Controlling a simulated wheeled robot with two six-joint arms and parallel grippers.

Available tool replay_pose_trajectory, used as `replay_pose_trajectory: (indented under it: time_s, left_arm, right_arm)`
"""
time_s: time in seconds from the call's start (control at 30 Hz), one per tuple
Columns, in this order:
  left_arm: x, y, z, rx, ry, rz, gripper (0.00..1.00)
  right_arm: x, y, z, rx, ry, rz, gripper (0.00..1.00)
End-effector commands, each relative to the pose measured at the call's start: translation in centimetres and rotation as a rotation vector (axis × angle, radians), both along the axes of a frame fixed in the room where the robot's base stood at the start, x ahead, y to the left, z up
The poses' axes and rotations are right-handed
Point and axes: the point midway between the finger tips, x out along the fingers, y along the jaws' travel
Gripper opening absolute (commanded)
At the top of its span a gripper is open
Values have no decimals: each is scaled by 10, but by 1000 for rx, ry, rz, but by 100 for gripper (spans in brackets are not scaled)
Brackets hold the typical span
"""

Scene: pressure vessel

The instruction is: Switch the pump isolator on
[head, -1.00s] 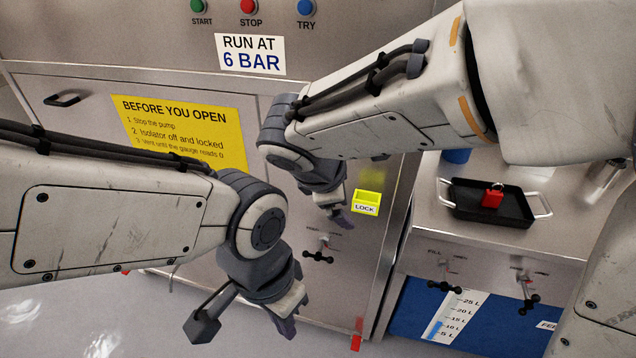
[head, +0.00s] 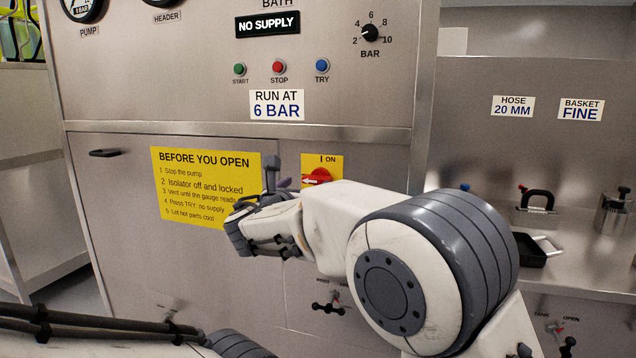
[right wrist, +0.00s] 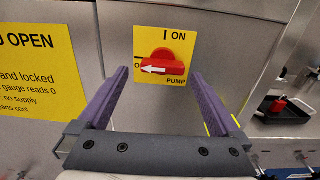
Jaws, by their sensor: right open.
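The pump isolator is a red knob (head: 318,177) on a yellow plate (head: 337,163) on the steel cabinet front. In the right wrist view the knob (right wrist: 160,61) shows whole, its white arrow pointing left to the O mark; "I ON" is at the top of the plate. My right gripper (head: 277,178) is in front of the cabinet, left of the knob in the head view. In the right wrist view its two purple fingers (right wrist: 158,78) are spread wide and empty, with the knob seen between them, apart from both. My left gripper is out of view.
A yellow warning sign (head: 200,185) is left of the isolator. Above are a "NO SUPPLY" display (head: 267,24) and start, stop and try buttons (head: 279,67). A black tray (right wrist: 283,115) with a red object stands on the right counter. A black handle (head: 328,308) sticks out lower down.

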Motion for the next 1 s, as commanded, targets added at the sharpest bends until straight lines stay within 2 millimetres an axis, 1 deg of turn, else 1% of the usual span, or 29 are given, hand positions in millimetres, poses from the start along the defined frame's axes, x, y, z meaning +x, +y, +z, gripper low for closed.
replay_pose_trajectory:
  time_s: [0.03,0.1,0.2,0.33,0.5,0.77,0.8,0.87,0.9,0.93,0.97,1.0]
  left_arm:
    - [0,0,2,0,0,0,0]
    - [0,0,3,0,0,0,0]
    - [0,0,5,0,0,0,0]
    - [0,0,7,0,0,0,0]
    - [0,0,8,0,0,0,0]
    - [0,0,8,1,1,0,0]
    - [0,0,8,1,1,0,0]
    - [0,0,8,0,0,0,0]
    - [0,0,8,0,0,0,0]
    - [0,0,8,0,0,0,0]
    - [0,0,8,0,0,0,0]
    - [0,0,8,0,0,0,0]
  right_arm:
    - [11,-8,0,-1,0,-8,100]
    - [24,-15,0,0,0,-10,100]
    - [40,-21,0,0,0,-11,100]
    - [56,-26,0,0,1,-10,100]
    - [65,-27,0,1,1,-7,100]
    - [65,-25,-1,2,2,-4,100]
    - [65,-25,-1,2,2,-4,85]
    - [65,-25,-1,2,2,-4,62]
    - [65,-25,-1,2,2,-4,46]
    - [65,-25,-1,2,2,-4,35]
    - [65,-25,-1,2,2,-4,34]
    - [65,-32,0,2,2,-7,35]
